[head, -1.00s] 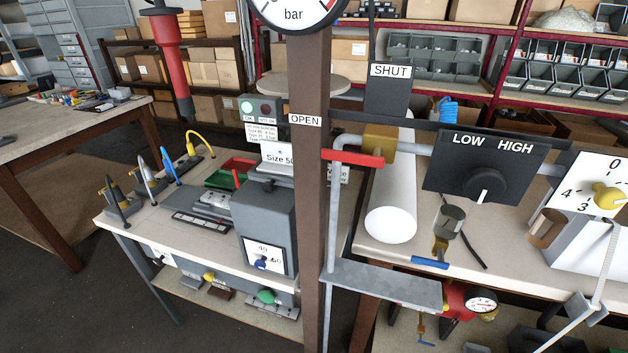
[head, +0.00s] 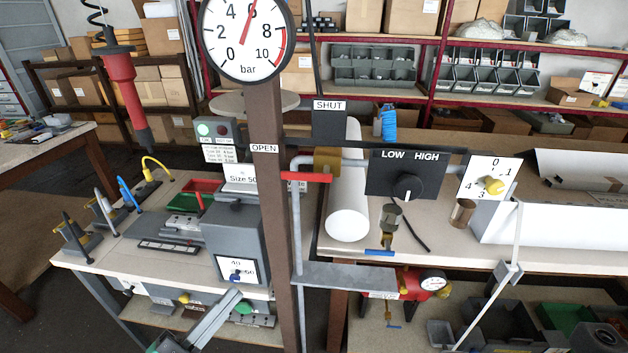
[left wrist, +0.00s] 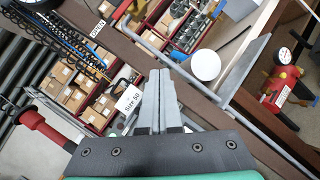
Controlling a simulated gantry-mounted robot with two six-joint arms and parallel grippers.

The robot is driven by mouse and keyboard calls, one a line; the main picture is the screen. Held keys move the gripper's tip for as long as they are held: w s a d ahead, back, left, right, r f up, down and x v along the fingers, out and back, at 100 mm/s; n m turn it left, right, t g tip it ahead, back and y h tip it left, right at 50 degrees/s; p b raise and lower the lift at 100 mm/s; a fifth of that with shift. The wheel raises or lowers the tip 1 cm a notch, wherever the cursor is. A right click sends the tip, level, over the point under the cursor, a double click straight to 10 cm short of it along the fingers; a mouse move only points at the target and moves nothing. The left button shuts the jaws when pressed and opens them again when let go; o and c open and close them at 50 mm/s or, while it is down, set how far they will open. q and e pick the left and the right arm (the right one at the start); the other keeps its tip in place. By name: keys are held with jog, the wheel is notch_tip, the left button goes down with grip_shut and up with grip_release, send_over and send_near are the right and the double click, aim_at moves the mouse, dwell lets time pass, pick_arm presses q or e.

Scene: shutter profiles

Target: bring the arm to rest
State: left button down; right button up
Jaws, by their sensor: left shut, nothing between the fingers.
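My left gripper (head: 236,296) comes in at the bottom of the head view. Its grey fingers point up and to the right, low in front of the left bench. In the left wrist view its two fingers (left wrist: 160,75) lie together, shut with nothing between them. Part of the dark gripper body (left wrist: 155,155) and a green strip show below them. In the head view the fingers appear just below the grey box with the small dial (head: 236,268) and left of the brown post (head: 270,200). I do not see my right gripper.
The post carries a bar gauge (head: 247,38). A red lever (head: 306,177), LOW/HIGH knob panel (head: 406,174) and numbered yellow knob (head: 494,185) stand right of it. A red screwdriver-like tool (head: 122,85) hangs at the left. Open floor shows at the lower left.

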pick_arm(q)
jog(key=s+d+r+m+t+h+p, duration=0.1)
jog(key=d+r+m, duration=0.3)
jog(key=r, duration=0.6)
jog(key=s+d+r+m+t+h+p, duration=0.1)
jog(key=r+m, duration=0.5)
jog(key=r, duration=0.4)
jog(key=s+d+r+m+t+p, duration=0.1)
jog(key=d+r+m, duration=0.3)
jog(key=r, duration=0.6)
jog(key=s+a+r+m+t+y, duration=0.65)
jog(key=a+r+y, duration=0.25)
jog(key=a+y, duration=0.15)
notch_tip(320, 180, up, 38)
jog(key=p, duration=3.8)
jog(key=shift+w+d, duration=0.15)
jog(key=shift+d, duration=0.2)
